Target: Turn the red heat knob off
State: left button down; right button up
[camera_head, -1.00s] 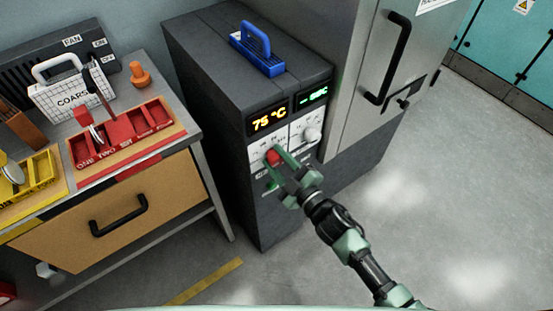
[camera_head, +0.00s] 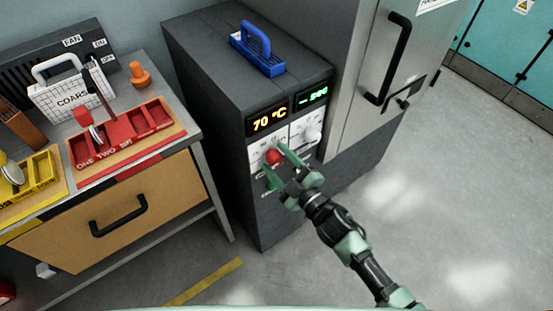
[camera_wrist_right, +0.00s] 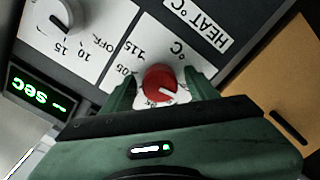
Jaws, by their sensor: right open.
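The red heat knob (camera_head: 274,157) is on the front panel of the dark grey unit, below a display (camera_head: 269,119) that reads 70 °C in orange. Part of the dial is hidden behind my gripper. My right gripper (camera_head: 279,167) is open, with one finger on each side of the knob. In the right wrist view the fingers (camera_wrist_right: 162,90) straddle the knob; I cannot tell whether they touch it. My left gripper is not in view.
A white time knob (camera_head: 313,133) with a green display (camera_head: 312,96) sits just right. A blue-handled block (camera_head: 258,50) rests on top of the unit. A bench with a red tray (camera_head: 125,146) stands left. Open floor (camera_head: 400,220) lies right.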

jog(key=v, duration=0.7)
jog(key=shift+s, duration=0.2)
jog(key=shift+d, duration=0.15)
jog(key=s+d+f+m+g+h, duration=0.2)
jog(key=s+d+f+m+h, duration=0.15)
jog(key=f, duration=0.65)
jog(key=s+d+f+m+g+h, duration=0.15)
jog(key=d+f, duration=0.35)
jog(key=f, duration=0.5)
jog(key=s+d+f+m+g+h, duration=0.2)
jog(key=s+d+f+m+h, duration=0.15)
jog(key=f, duration=0.65)
jog(key=s+d+f+m+g, duration=0.1)
jog(key=s+f, duration=0.4)
jog(key=s, duration=0.5)
jog(key=s+d+f+m+g+h, duration=0.1)
jog(key=s+d+f+m+g, duration=0.1)
jog(key=s+f, duration=0.4)
jog(key=s+d+f+m+g+h, duration=0.1)
jog(key=s+d+f+g, duration=0.3)
jog(key=s, duration=1)
jog(key=shift+s+f+m+g, duration=0.25)
jog(key=shift+f+m+g, duration=0.3)
jog(key=shift+f+m, duration=0.3)
jog(key=shift+f, duration=0.1)
